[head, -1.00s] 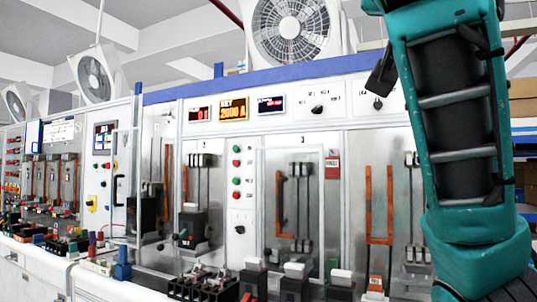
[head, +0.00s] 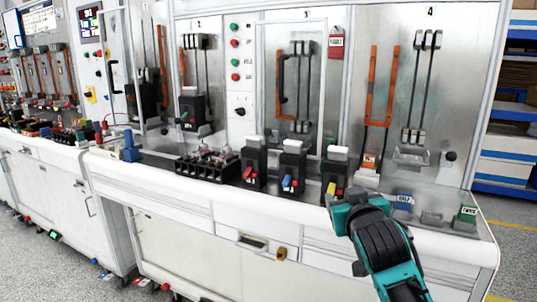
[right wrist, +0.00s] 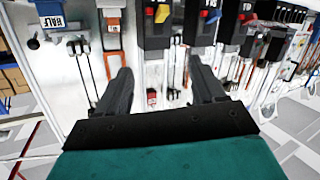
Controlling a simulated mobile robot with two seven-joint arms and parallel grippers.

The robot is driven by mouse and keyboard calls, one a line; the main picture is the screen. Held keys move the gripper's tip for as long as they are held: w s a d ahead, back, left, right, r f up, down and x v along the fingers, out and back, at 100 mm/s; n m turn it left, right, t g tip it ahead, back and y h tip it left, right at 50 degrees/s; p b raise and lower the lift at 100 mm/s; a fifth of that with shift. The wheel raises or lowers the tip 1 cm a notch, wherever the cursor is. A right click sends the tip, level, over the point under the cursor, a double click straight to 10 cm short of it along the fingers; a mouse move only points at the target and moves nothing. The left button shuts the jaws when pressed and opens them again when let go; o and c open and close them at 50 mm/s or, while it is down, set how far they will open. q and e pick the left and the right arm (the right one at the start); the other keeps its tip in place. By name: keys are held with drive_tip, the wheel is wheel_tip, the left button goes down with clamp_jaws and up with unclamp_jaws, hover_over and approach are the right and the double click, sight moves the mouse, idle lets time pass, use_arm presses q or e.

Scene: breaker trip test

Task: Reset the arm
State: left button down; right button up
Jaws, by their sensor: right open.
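My right arm (head: 380,245) comes in at the lower right of the head view, folded low over the bench front. Its gripper's fingertips are hidden there behind the wrist. In the right wrist view the right gripper (right wrist: 163,80) has its two dark fingers spread with nothing between them. The bench with its black breakers lies beyond the fingers. One breaker has a yellow lever (head: 331,188), one a blue lever (head: 287,181), one a red lever (head: 248,172). My left gripper is in no view.
The blue HALF block (head: 404,200) and green TWICE block (head: 467,215) sit on the bench ledge right of the arm. The upright panel (head: 461,100) stands behind. Terminal blocks (head: 208,166) lie to the left. Floor is open at right.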

drive_tip(key=s+f+g+y, duration=0.1)
drive_tip(key=s+f, duration=0.5)
drive_tip(key=f, duration=0.3)
drive_tip(key=s+f+n+g+y, duration=0.1)
drive_tip(key=s+f+g, duration=0.1)
drive_tip(key=s+f, duration=0.6)
drive_tip(key=s+f+g, duration=0.1)
drive_tip(key=s+f, duration=0.3)
drive_tip(key=f, duration=0.7)
drive_tip(key=s+d+f+g, duration=0.1)
drive_tip(key=s+f, duration=0.5)
drive_tip(key=s, duration=0.5)
drive_tip(key=shift+d+y, duration=0.2)
drive_tip(key=shift+y, duration=0.2)
